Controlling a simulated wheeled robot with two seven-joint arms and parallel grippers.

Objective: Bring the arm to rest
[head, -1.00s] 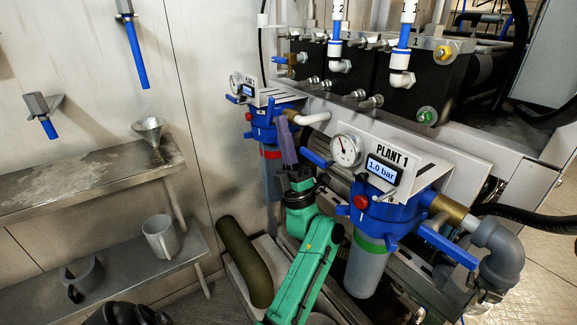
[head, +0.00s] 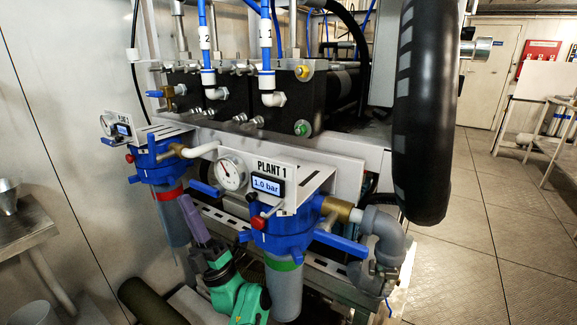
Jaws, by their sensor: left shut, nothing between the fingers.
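My left gripper (head: 192,214), with purple fingers on a green arm, shows at the lower left of the head view. Its fingers point upward and are shut with nothing between them. They are in front of and just right of the red-ringed filter housing (head: 172,228) and left of the Plant 1 filter housing (head: 285,290). I cannot tell whether they touch anything. Most of the left arm is below the frame. My right gripper is not in view.
The Plant 1 panel (head: 290,183) reads 1.0 bar, with a gauge (head: 232,173) beside it. A blue valve handle (head: 341,242) and grey elbow pipe (head: 385,232) jut out right. A thick black curved thing (head: 424,120) stands at right. Floor (head: 500,255) there is open.

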